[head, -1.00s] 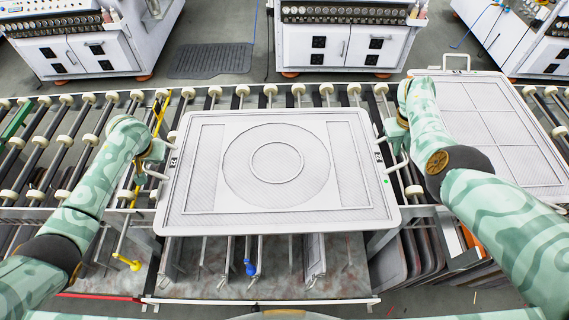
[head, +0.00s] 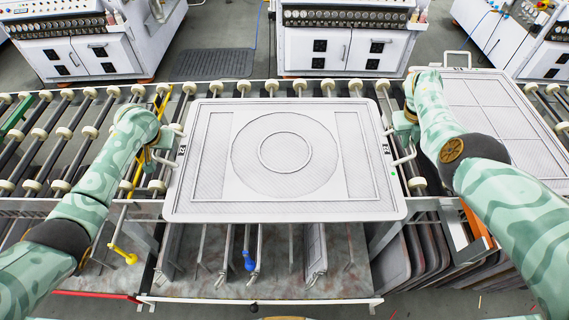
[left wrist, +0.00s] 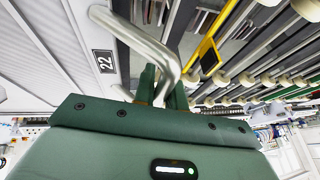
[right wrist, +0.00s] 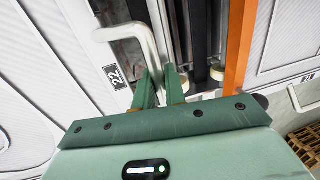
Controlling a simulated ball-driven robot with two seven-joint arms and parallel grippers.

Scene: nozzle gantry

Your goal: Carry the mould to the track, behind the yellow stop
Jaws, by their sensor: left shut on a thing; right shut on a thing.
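The mould (head: 205,205) is a flat grey plate with a ring pattern and a bar handle on each side. It lies level over the roller track (head: 60,150), its near edge overhanging the front rail. I cannot tell whether it touches the rollers. My left gripper (head: 166,156) is shut on the left handle, also seen in the left wrist view (left wrist: 160,88). My right gripper (head: 406,132) is shut on the right handle, also seen in the right wrist view (right wrist: 168,85). The yellow stop (head: 162,104) crosses the track left of the mould, partly hidden by my left arm.
Another grey gridded plate (head: 490,105) lies on the track at right, beyond my right arm. An orange part (head: 478,224) shows beside that arm. Below the front rail is a rack with upright plates (head: 316,250) and a yellow-knobbed lever (head: 127,257). White cabinets (head: 345,50) stand behind.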

